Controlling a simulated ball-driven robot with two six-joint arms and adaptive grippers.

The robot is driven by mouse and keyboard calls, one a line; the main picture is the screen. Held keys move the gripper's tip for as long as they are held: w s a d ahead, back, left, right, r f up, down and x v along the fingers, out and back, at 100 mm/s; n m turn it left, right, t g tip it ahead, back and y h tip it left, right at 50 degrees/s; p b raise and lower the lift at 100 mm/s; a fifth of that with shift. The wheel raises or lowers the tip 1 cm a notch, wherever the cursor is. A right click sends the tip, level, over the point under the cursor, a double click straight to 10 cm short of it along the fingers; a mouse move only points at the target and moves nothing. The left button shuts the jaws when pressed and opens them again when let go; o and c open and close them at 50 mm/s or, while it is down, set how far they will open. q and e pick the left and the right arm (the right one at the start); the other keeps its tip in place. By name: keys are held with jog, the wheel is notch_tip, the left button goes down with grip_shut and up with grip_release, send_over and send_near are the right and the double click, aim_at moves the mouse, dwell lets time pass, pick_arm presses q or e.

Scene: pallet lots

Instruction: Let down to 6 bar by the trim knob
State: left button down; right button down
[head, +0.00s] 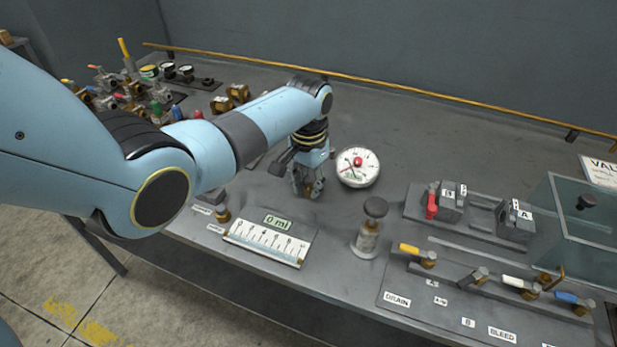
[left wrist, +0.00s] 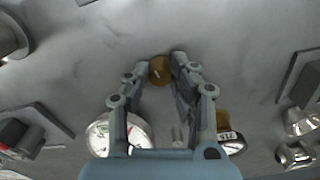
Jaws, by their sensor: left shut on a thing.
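The round pressure gauge (head: 357,168) has a white dial with a red centre; it lies just right of my left gripper in the head view. Its reading is too small to tell. My left gripper (head: 308,190) points down at the bench. In the left wrist view its fingers (left wrist: 163,72) are shut on a small round brass knob (left wrist: 159,74) with a pale mark on top. The gripper hides this knob in the head view. The gauge also shows partly behind the left finger in the wrist view (left wrist: 104,137). My right gripper is not in view.
A scale plate with a 0 ml display (head: 270,238) and a black-topped plunger (head: 369,232) stand near the front edge. Coloured-handle valves (head: 418,256) fill the right. Fittings crowd the back left. The bench behind the gauge is clear.

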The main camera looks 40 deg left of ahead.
aim_at(308, 187)
pick_arm(q)
jog(key=c, duration=1.1)
grip_release()
jog(key=shift+r, duration=0.3)
notch_tip(308, 187, up, 11)
jog(key=shift+r, duration=0.2)
